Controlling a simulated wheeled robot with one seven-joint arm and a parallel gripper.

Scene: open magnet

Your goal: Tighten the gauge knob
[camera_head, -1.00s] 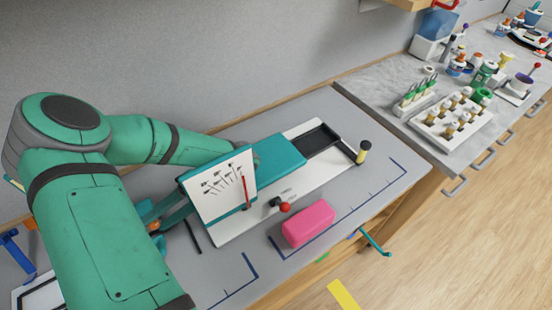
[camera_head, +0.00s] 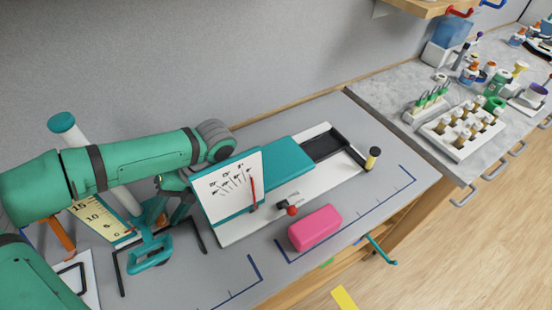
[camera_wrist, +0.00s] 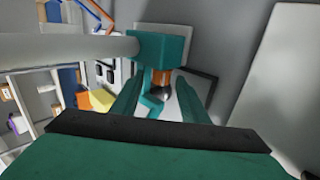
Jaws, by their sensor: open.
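In the wrist view, a short orange knob (camera_wrist: 162,77) with a grey rounded end sticks out from a teal block (camera_wrist: 160,45) on a pale post (camera_wrist: 70,48). I take this for the gauge knob. My gripper (camera_wrist: 160,88) is open, with one teal finger on each side of the knob in the picture; contact cannot be told. In the head view, the tilted white post (camera_head: 110,178) stands behind my arm, beside a yellow scale plate (camera_head: 101,219). An orange part shows by my gripper (camera_head: 170,208), which is partly hidden by the white dial panel (camera_head: 228,184).
The white dial panel with a red needle stands right of my gripper. A red-tipped lever (camera_head: 291,210) and a pink block (camera_head: 315,228) lie further right. A teal loop (camera_head: 150,253) is in front on the grey bench. A rack of bottles (camera_head: 462,132) stands far right.

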